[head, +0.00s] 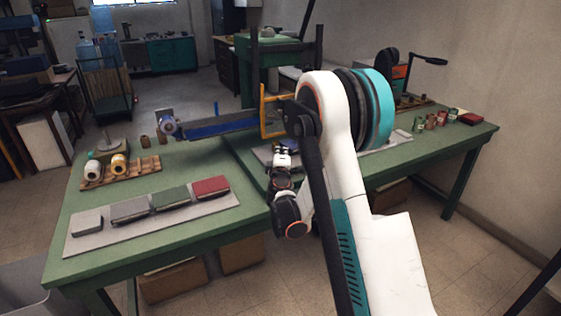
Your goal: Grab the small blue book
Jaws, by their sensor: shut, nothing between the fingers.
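I cannot make out a small blue book in the head view; part of the table is hidden behind my arm. Several book-like blocks lie in a row on a pale board (152,226) at the table's front left: a light grey one (87,222), a dark grey one (130,208), a green one (170,196) and a red one (211,186). My gripper (284,160) is small and partly hidden by my wrist, over the middle of the table to the right of the red block. It looks shut and empty.
The green table (215,160) also holds a wooden rack with spools (106,167), a long blue tool (222,127) and an orange frame (271,112). Several small cans (431,121) and a dark red block (473,118) stand at the far right. Boxes (173,280) sit below.

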